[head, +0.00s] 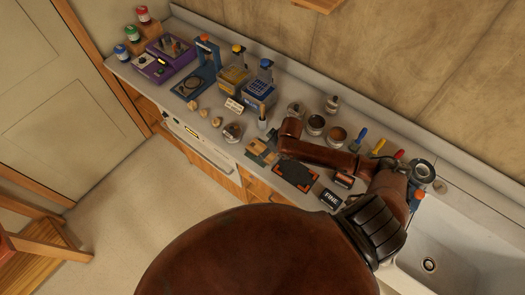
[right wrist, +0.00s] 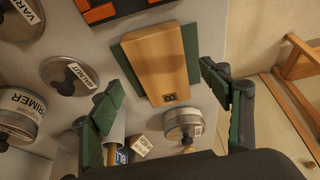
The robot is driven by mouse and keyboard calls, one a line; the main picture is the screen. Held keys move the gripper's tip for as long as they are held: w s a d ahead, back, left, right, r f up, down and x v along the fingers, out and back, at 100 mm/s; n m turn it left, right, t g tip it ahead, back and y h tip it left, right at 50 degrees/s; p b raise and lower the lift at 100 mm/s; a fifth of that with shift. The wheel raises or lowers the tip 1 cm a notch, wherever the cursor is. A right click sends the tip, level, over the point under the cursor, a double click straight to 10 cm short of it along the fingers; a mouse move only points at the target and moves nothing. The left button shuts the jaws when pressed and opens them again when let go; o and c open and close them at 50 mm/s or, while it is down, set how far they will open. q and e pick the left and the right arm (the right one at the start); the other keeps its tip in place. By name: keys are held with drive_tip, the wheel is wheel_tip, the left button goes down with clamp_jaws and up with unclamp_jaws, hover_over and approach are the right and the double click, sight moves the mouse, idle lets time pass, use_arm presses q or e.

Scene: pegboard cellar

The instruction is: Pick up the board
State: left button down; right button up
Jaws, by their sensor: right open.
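The board (right wrist: 150,62) is a pale wooden block with a small dark mark at one end. It lies on a green mat (right wrist: 191,48) on the bench. In the head view the board (head: 262,148) lies near the bench's front edge, beside my right arm. My right gripper (right wrist: 160,80) is open and empty, its two green-padded fingers apart on either side of the board's near end. The fingers do not appear to touch it. In the head view I cannot make out the right fingers clearly. My left gripper is not in view.
A black and orange tray (head: 295,173) lies close to the board. A cup with a brush (head: 262,122) and a lidded tin (head: 232,132) stand nearby. Several labelled jars (head: 315,125) stand behind my arm. A sink (head: 460,255) is at the right.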

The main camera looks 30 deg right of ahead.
sight(261, 151)
drive_tip(key=shift+x, duration=1.5)
drive_tip(key=c, duration=1.4)
drive_tip(key=shift+r, duration=0.1)
